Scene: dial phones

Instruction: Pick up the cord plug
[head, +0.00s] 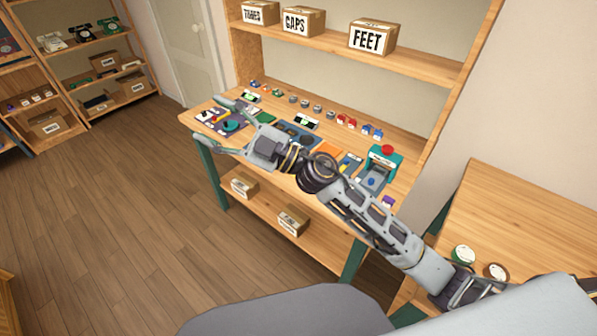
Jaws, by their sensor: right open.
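My right gripper (209,119) is open over the left end of the wooden workbench (263,207), its fingers spread and pointing left. No object shows held between the fingers. A dark mat (241,124) with small coloured parts, one of them blue-teal, lies by the fingers and is partly covered by them. I cannot make out which small part is the cord plug; it may be hidden or too small to tell. My left gripper is not in view.
A teal press with a red knob (387,150) stands at the bench's right. Small coloured parts line the back. Labelled boxes, one reading FEET (372,37), sit on the shelf above. A side table (530,225) holds two round spools. Open floor lies left.

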